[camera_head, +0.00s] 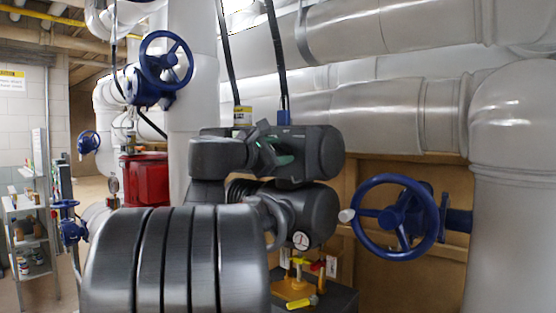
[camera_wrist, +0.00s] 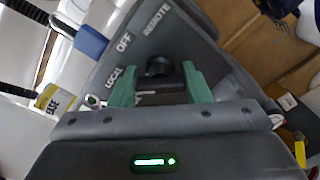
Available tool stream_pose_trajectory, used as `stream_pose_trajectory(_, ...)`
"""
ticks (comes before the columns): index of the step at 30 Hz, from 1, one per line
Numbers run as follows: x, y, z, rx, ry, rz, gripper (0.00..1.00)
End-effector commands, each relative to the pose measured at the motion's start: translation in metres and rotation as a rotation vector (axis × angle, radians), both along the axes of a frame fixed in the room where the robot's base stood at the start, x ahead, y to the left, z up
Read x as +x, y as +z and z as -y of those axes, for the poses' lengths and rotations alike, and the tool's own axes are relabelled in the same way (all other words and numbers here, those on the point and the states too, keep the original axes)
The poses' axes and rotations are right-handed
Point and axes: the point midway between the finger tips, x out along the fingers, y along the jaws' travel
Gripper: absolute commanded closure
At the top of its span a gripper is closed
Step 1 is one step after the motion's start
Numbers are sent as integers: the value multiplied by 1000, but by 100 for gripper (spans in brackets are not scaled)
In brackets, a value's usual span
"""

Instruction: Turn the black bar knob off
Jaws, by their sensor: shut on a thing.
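The black bar knob (camera_wrist: 160,67) sits on a dark grey panel (camera_wrist: 187,35) with white LOCAL, OFF and REMOTE lettering. In the wrist view, the green fingers of my gripper (camera_wrist: 160,78) lie on either side of it, shut on the bar. The view does not show clearly which label the bar points to. In the head view, my gripper (camera_head: 272,156) is at the left side of the dark actuator (camera_head: 318,152). The knob is hidden there behind my gripper and wrist.
A blue handwheel (camera_head: 394,217) stands at the right, and another blue handwheel (camera_head: 166,61) is at the upper left. Large white pipes (camera_head: 390,113) run behind the actuator. A round gauge (camera_head: 301,240) and a yellow-handled valve (camera_head: 300,302) are below. A red drum (camera_head: 146,180) stands left.

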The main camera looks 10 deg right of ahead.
Motion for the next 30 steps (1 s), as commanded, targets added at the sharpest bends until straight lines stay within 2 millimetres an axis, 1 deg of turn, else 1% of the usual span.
stream_pose_trajectory(1,0,-5,0,27,0,37,79)
stream_pose_trajectory(2,0,-6,0,45,1,59,79)
stream_pose_trajectory(18,0,-6,0,341,1,436,79)
stream_pose_trajectory(24,0,-5,0,413,-1,529,79)
stream_pose_trajectory(30,0,-4,0,458,-2,584,79)
